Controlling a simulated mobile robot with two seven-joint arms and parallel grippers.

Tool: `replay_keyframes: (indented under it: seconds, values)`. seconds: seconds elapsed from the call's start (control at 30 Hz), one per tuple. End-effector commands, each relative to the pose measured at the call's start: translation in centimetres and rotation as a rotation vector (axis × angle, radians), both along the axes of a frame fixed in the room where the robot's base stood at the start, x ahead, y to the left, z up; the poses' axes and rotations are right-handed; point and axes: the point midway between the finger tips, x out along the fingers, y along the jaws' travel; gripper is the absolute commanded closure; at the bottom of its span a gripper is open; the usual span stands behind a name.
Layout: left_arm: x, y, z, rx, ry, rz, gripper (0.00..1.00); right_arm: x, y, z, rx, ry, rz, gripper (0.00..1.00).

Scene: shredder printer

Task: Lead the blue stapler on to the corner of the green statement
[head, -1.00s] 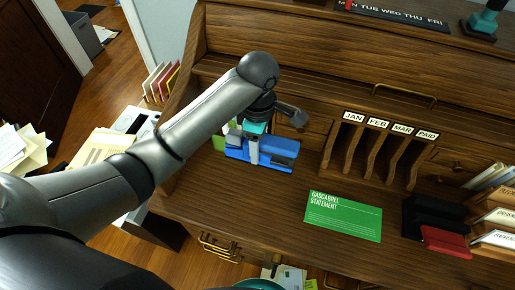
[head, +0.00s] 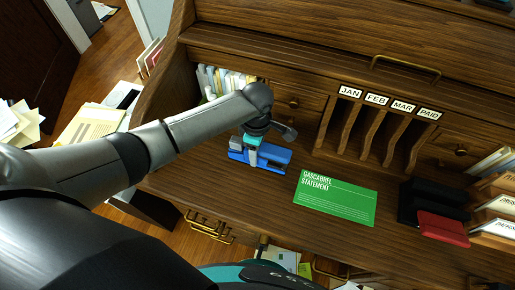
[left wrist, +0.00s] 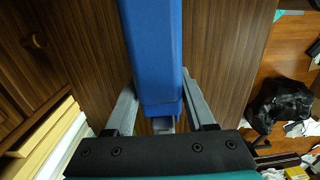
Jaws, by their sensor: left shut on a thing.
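The blue stapler (head: 272,157) is on the wooden desk, left of the green statement (head: 335,198). My left gripper (head: 253,150) is over the stapler and shut on it. In the left wrist view the stapler (left wrist: 155,50) runs up between the two fingers of my gripper (left wrist: 163,108). The green statement lies flat on the desk, apart from the stapler, with a strip of bare wood between them. My right gripper does not show.
A sorter (head: 380,130) with slots labelled JAN, FEB, MAR and PAID stands behind the statement. A black item (head: 425,200) and a red item (head: 443,229) lie to its right. Papers (head: 225,80) stand at the desk's back left. The desk's front edge is below the statement.

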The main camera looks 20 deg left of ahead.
Motion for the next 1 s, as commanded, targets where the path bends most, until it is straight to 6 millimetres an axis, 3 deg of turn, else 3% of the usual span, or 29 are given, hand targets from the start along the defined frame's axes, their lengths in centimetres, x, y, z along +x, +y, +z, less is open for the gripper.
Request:
replay_keyframes:
  seconds: [0.27,0.6,1.0]
  values:
    - [0.0,-0.1,0.4,-0.002,0.0,0.001,1.0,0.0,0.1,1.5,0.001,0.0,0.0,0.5]
    - [0.1,-0.6,-2.2,-0.002,-0.001,0.001,1.0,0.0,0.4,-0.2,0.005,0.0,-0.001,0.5]
    - [0.1,-0.8,-2.8,-0.002,-0.002,0.0,1.0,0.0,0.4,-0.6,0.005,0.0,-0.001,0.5]
